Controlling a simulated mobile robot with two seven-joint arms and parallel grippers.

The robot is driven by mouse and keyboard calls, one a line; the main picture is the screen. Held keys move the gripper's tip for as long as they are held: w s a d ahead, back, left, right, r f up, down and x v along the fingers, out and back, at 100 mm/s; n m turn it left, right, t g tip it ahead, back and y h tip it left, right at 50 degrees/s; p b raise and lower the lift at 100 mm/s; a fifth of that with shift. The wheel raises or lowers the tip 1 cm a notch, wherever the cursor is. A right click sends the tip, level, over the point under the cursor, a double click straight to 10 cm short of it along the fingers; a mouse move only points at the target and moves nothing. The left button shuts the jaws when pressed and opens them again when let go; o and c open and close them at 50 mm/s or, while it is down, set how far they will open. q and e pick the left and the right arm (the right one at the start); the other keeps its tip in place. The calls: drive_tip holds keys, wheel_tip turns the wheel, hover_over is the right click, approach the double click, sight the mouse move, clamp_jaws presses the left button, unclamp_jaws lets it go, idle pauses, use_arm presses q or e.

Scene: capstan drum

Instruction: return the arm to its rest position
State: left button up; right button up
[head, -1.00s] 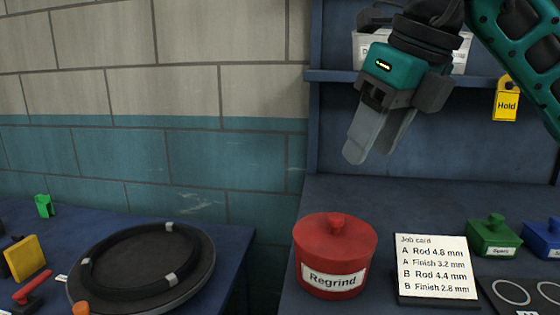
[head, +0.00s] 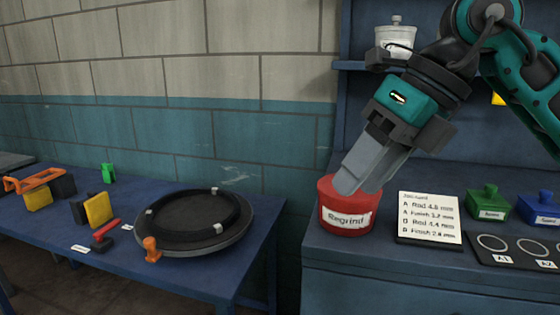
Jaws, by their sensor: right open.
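My right gripper (head: 362,178) comes in from the upper right on its teal and black arm. It is open and no object shows between its grey fingers. In the picture its fingertips overlap the top of the red tub labelled Regrind (head: 345,218) and hide part of its lid. I cannot tell whether they touch it. My left gripper is out of view.
The job card (head: 429,218), a green box (head: 488,203) and a blue box (head: 540,209) stand on the right bench. A black ring (head: 150,213) lies on a round plate on the left table. A gap separates table and bench.

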drive_tip(key=s+a+f+m+g+y+p, duration=0.15)
drive_tip(key=s+a+g+y, duration=0.35)
drive_tip(key=a+y, duration=0.7)
drive_tip(key=w+d+f+m+t+h, duration=0.3)
drive_tip(key=w+d+f+m+t, duration=0.25)
drive_tip(key=f+m+t, duration=0.7)
drive_tip(key=w+d+f+m+t+h, duration=0.4)
drive_tip(key=d+f+m+t, duration=0.45)
drive_tip(key=m, duration=0.95)
drive_tip(key=s+d+f+m+g+h, duration=0.2)
drive_tip(key=s+f+m+h, duration=0.1)
drive_tip(key=s+f, duration=0.2)
drive_tip(key=s+d+f+m+g+h+p, duration=0.1)
drive_tip(key=s+f+m+g+h, duration=0.1)
drive_tip(key=s+f, duration=0.3)
drive_tip(key=s+d+f+m+g+h, duration=0.2)
drive_tip(key=s+f, duration=0.4)
drive_tip(key=f, duration=0.6)
drive_tip(key=shift+d+m+g+h+p, duration=0.35)
drive_tip(key=shift+m+h, duration=0.45)
drive_tip(key=shift+m, duration=0.2)
drive_tip(key=shift+f, duration=0.1)
